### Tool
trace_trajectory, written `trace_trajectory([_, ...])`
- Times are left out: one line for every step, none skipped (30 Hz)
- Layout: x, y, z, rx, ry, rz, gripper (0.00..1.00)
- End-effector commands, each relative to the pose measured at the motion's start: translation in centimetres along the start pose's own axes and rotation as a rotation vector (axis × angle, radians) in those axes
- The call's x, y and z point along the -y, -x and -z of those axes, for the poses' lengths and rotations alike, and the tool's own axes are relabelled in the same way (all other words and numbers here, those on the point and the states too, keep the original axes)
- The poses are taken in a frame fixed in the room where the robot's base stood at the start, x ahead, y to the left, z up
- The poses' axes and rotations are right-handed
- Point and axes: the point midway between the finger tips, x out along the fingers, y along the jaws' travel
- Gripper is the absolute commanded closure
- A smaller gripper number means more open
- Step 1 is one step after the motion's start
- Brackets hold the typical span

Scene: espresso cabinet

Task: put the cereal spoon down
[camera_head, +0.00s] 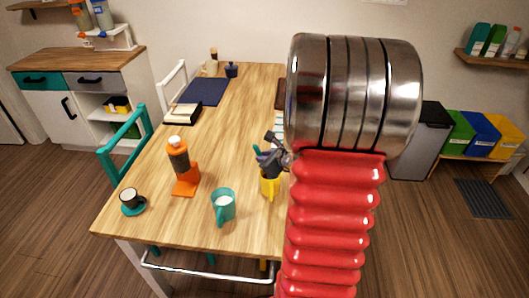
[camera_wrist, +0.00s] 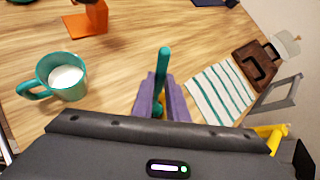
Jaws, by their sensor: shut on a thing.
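The cereal spoon shows as an upright teal handle (camera_wrist: 163,62) in the wrist view, between the purple fingers of my gripper (camera_wrist: 161,100). My gripper is shut on it. The spoon's lower end is hidden. In the head view, my gripper (camera_head: 270,158) is over the table's right side, at a yellow cup (camera_head: 269,187). The gripper overlaps the cup's top, and I cannot tell whether the spoon is inside the cup or above it.
A teal mug with white contents (camera_head: 223,208) stands left of my gripper on the wooden table (camera_head: 160,218). An orange stand with a bottle (camera_head: 184,185) and a small dark cup on a teal saucer (camera_head: 132,209) are farther left. A striped cloth (camera_wrist: 218,93) lies right of the gripper.

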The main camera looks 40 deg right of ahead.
Motion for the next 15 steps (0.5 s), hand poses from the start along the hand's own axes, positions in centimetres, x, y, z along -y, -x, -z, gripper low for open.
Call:
trace_trajectory([-0.2, -0.3, 0.4, -0.002, -0.003, -0.001, 1.00])
trace_trajectory([-0.3, -0.5, 0.6, -0.002, -0.002, -0.001, 1.00])
trace_trajectory([-0.3, -0.7, 0.8, -0.002, -0.002, -0.001, 1.00])
trace_trajectory([-0.4, -0.8, 1.0, -0.002, -0.002, -0.001, 1.00])
trace_trajectory([-0.5, -1.0, 1.2, -0.002, -0.001, -0.002, 1.00])
trace_trajectory([-0.6, -1.2, 1.5, -0.002, -0.003, -0.002, 1.00])
trace_trajectory([-0.7, -1.3, 1.6, -0.002, -0.002, -0.002, 1.00])
trace_trajectory([-0.7, -1.4, 1.8, -0.002, -0.001, -0.002, 1.00])
trace_trajectory([-0.8, -1.6, 2.0, -0.001, -0.002, -0.001, 1.00])
trace_trajectory([-0.8, -1.7, 2.1, -0.001, -0.002, -0.001, 1.00])
trace_trajectory([-0.9, -1.8, 2.2, -0.001, -0.001, -0.002, 1.00])
trace_trajectory([-0.9, -1.9, 2.4, -0.001, -0.001, -0.001, 1.00])
trace_trajectory([-1.0, -2.0, 2.4, -0.001, -0.001, -0.001, 1.00])
trace_trajectory([-1.0, -2.0, 2.5, -0.001, -0.001, 0.000, 1.00])
trace_trajectory([-1.0, -2.0, 2.5, -0.001, 0.000, 0.000, 1.00])
